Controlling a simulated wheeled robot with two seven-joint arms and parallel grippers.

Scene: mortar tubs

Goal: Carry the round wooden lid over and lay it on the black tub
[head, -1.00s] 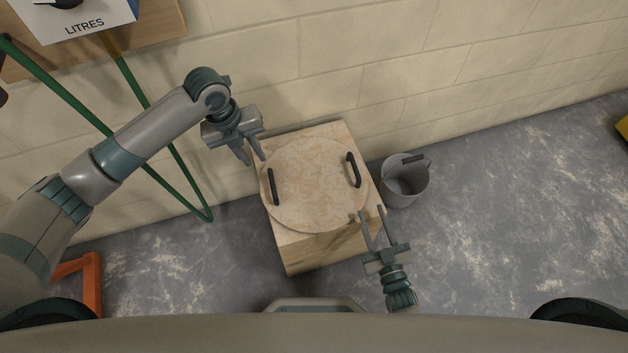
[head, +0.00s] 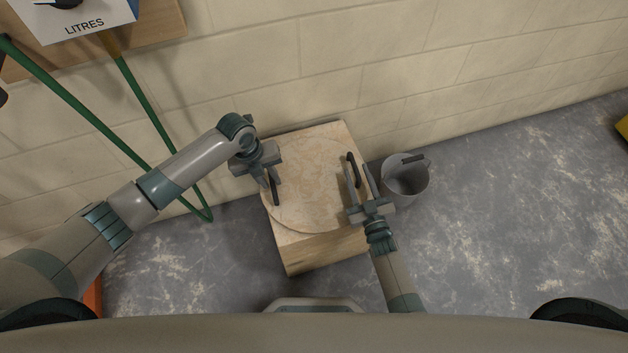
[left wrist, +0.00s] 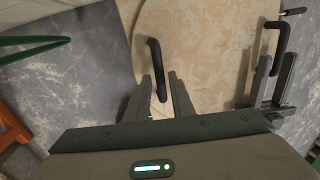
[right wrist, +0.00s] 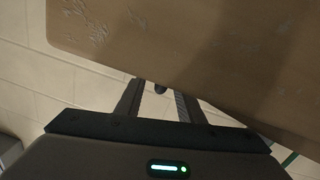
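The round wooden lid (head: 315,190) lies flat on a square wooden block and has two black bar handles. My left gripper (head: 271,190) is open at the left handle (head: 276,191). In the left wrist view this handle (left wrist: 156,65) shows between and just beyond the fingertips (left wrist: 160,85). My right gripper (head: 359,175) is open at the right handle (head: 353,168). In the right wrist view a dark handle end (right wrist: 160,88) shows between its spread fingers. Neither gripper is visibly closed on a handle. I see no black tub in these views.
The wooden block (head: 322,257) stands close to the pale block wall (head: 400,60). A grey bucket (head: 407,186) stands right beside the block.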

